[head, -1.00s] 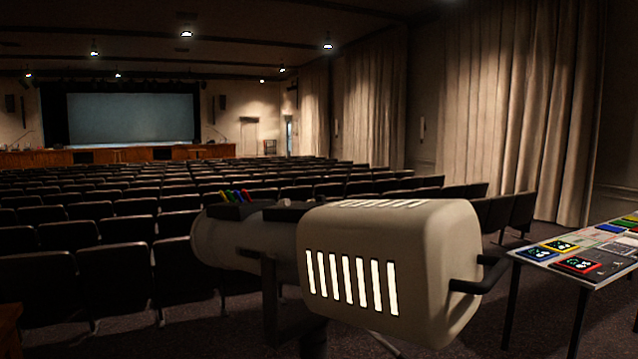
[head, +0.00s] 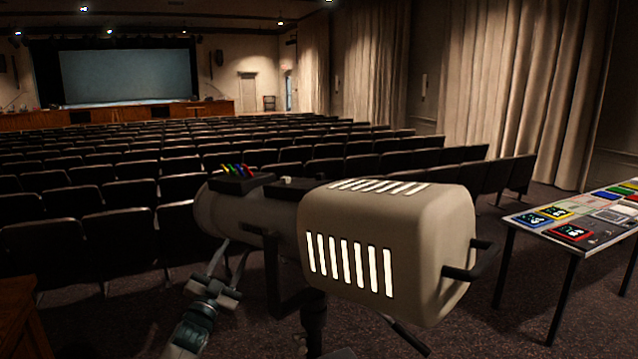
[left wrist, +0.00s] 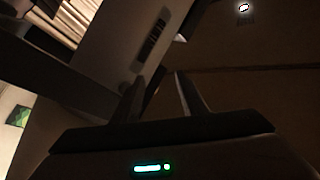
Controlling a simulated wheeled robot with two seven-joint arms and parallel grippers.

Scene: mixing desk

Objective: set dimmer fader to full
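A large beige spotlight (head: 335,215) on a stand fills the middle of the head view, with lit vents. On top of its barrel is a black box (head: 282,190) with a small pale knob (head: 287,180), possibly the dimmer fader; its setting cannot be told. My left gripper (head: 235,250) is below the barrel, pointing up, its fingers apart and empty. In the left wrist view, the open fingers (left wrist: 158,78) point toward a grey surface (left wrist: 120,55) with a dark ribbed slot (left wrist: 152,38); I cannot tell whether this is the fader's track. My right gripper is out of view.
Several coloured levers (head: 238,171) stand on the barrel's front. A black handle (head: 470,268) juts from the housing's rear. A table (head: 572,246) with coloured panels stands at right. Rows of seats (head: 120,206) lie beyond. A wooden edge (head: 20,312) is at lower left.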

